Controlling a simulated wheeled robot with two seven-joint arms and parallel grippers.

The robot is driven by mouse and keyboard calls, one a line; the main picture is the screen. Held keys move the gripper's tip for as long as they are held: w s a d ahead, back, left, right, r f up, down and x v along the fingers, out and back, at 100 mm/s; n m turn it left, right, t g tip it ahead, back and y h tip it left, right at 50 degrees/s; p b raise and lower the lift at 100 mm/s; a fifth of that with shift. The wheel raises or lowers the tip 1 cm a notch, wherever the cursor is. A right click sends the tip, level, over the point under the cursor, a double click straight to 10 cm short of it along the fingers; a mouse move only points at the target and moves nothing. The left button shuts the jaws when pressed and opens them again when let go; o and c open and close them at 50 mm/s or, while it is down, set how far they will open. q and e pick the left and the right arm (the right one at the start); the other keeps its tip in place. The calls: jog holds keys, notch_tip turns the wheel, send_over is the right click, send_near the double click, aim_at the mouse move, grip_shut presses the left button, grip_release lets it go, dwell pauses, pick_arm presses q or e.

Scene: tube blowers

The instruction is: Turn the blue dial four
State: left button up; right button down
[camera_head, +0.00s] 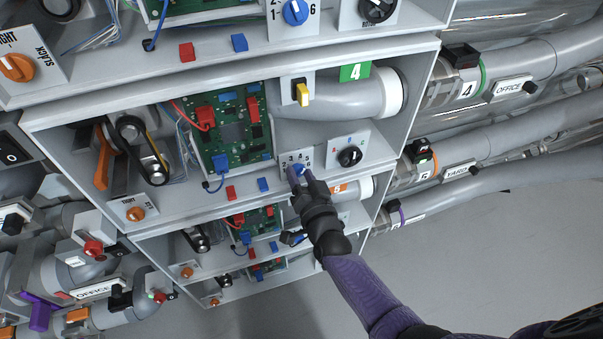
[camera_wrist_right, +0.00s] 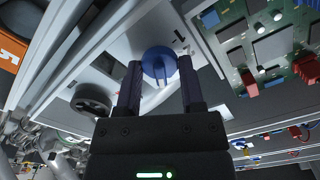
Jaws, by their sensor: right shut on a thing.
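The blue dial (camera_head: 299,169) of unit four sits on a white numbered plate, partly hidden by my right gripper (camera_head: 298,174). In the right wrist view the round blue dial (camera_wrist_right: 158,62) is between the two dark fingers of my gripper (camera_wrist_right: 159,72), which are closed on its sides. I cannot make out which number its pointer faces. The green sign (camera_head: 355,72) with a 4 marks this shelf. My left gripper is not in view.
A black dial (camera_head: 349,156) is on the plate to the right. A yellow switch (camera_head: 302,94) and a green circuit board (camera_head: 232,130) are above and left. Another blue dial (camera_head: 295,12) is on the shelf above. Open floor (camera_head: 480,240) lies at the lower right.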

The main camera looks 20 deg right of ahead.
jog(key=shift+n, duration=0.9)
jog(key=shift+c, duration=1)
grip_release()
jog(key=shift+s+p, duration=0.45)
jog(key=s+p, duration=0.2)
jog(key=s, duration=0.7)
jog(key=shift+d, duration=0.15)
